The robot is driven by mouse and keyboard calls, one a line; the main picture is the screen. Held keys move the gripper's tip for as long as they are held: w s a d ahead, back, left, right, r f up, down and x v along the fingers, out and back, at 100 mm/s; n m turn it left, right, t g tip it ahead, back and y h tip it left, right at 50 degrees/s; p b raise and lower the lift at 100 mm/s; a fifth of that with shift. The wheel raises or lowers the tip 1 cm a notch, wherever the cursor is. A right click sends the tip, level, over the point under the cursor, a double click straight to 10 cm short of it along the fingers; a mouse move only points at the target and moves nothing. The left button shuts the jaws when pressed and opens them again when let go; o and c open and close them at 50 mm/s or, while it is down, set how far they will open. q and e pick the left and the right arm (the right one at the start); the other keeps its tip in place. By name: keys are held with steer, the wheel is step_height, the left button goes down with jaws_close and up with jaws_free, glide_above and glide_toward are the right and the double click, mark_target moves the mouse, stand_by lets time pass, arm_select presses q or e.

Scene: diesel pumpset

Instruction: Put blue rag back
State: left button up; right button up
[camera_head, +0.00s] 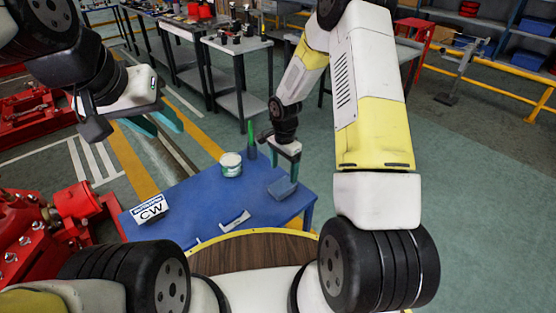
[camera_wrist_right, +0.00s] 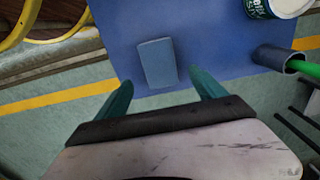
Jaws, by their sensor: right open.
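The blue rag (camera_head: 282,188) is a small flat rectangle on the blue table (camera_head: 205,205), near its right edge. It also shows in the right wrist view (camera_wrist_right: 157,62), lying flat on the table. My right gripper (camera_head: 285,168) is open and points down near the rag. In the right wrist view its teal fingertips (camera_wrist_right: 157,85) are apart, with the rag between and beyond them and nothing gripped. My left gripper (camera_head: 164,128) is open and empty, held up at the left, away from the rag.
A white and green can (camera_head: 231,164) and a dark cup with a green handle (camera_head: 251,148) stand at the table's back edge. A white CW box (camera_head: 150,209) is at the left and a flat white piece (camera_head: 234,221) at the front. Red machinery (camera_head: 45,225) stands left.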

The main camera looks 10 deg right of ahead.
steer(key=s+d+r+n+t, duration=0.15)
steer(key=s+r, duration=0.25)
steer(key=r, duration=0.9)
steer(key=s+d+r+n+t, duration=0.1)
steer(key=s+r+n, duration=0.2)
steer(key=r, duration=0.9)
steer(key=s+r+n+t+y, duration=0.1)
steer(key=s+r+n+t, duration=0.1)
steer(key=s+r, duration=0.3)
steer(key=s+r+n+t+y, duration=0.1)
steer(key=s+r+n, duration=0.4)
steer(key=s, duration=0.7)
steer(key=shift+r+t, duration=0.35)
steer(key=shift+r, duration=0.2)
